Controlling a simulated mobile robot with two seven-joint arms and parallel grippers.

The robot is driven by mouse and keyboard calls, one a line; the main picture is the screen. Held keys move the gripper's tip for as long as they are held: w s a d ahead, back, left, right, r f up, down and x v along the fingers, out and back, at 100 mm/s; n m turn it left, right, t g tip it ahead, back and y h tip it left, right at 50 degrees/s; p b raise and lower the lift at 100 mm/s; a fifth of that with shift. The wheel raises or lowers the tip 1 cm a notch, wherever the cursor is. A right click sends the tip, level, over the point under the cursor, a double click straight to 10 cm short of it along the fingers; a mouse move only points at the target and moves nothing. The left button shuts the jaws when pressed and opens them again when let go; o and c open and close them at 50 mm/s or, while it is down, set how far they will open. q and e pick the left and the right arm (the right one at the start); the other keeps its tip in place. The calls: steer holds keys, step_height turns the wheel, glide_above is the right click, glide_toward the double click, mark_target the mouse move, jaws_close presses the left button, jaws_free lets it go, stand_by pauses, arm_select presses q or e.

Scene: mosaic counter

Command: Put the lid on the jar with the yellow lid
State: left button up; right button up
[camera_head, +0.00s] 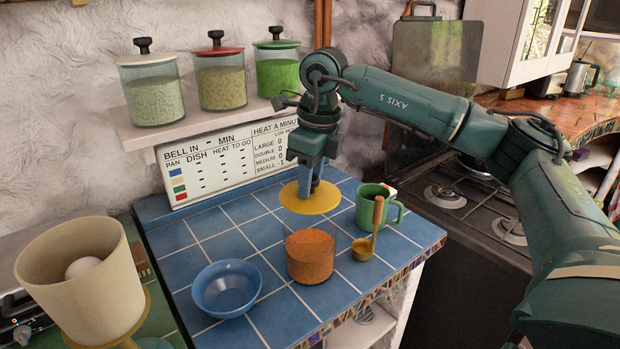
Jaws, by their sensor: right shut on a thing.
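The open glass jar (310,262) with orange contents stands on the blue tiled counter (200,258). The yellow lid (324,203) is a flat round disc. My right gripper (311,188) points down and is shut on the lid's knob, which its fingers mostly hide. The lid hangs roughly level, just above the jar's rim in the picture and apart from it. I cannot tell exactly how far behind the jar's middle it is. My left gripper is not in view.
A blue bowl (226,288) is left of the jar. A green mug (372,208) and a yellow ladle (364,248) are close on its right. Several lidded jars stand on a white shelf (150,132) behind. A beige container (75,285) is at front left.

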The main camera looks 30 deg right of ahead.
steer(key=shift+f+b, duration=0.3)
steer(key=shift+f, duration=0.2)
step_height(320, 180, down, 3)
steer(key=shift+f+b, duration=0.1)
steer(key=shift+b, duration=1.1)
steer(key=shift+f+b, duration=0.4)
steer(key=shift+f, duration=0.35)
arm_select(q)
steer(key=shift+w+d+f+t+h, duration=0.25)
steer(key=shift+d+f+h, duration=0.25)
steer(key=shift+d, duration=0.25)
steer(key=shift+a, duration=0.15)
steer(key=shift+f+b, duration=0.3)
steer(key=shift+b, duration=0.1)
arm_select(e)
steer(key=shift+f, duration=0.5)
